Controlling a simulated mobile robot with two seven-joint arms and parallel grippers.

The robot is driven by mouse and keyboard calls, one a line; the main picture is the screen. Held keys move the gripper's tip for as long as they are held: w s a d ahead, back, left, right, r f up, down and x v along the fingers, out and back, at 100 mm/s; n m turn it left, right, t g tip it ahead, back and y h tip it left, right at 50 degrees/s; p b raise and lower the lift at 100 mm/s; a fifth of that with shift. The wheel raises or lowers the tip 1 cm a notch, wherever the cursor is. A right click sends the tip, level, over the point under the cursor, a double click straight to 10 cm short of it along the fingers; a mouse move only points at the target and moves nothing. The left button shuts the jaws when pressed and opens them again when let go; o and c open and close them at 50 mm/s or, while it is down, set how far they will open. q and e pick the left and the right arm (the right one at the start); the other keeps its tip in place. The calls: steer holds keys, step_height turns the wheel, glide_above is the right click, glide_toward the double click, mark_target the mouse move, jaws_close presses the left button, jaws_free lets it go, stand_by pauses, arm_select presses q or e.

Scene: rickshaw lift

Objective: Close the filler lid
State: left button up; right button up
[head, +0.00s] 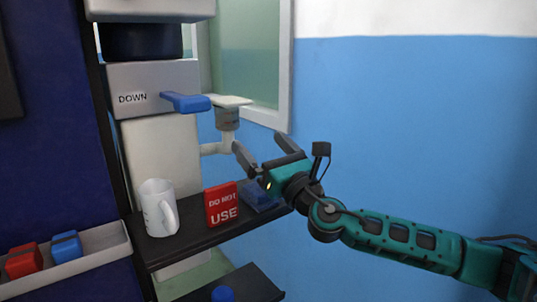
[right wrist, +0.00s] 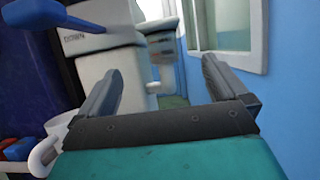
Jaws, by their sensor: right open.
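The filler is a grey cup (head: 228,119) on a white pipe that comes off the white column. A flat white lid (head: 232,101) lies across its top, nearly level; I cannot tell whether it is fully down. The lid also shows in the right wrist view (right wrist: 157,25), beyond the fingers. My right gripper (head: 262,147) is open and empty, in front of the filler, to its right and lower in the head view. Its fingers (right wrist: 160,82) spread wide in the right wrist view, touching nothing visible. My left gripper is out of view.
A blue lever (head: 186,102) marked DOWN juts out left of the filler. Below, a dark shelf (head: 190,241) holds a white mug (head: 158,207), a red DO NOT USE sign (head: 221,204) and a blue item. A window frame stands behind; the right side is clear before the blue wall.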

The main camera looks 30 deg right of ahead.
steer(key=shift+v, duration=0.9)
steer(key=shift+s, duration=0.1)
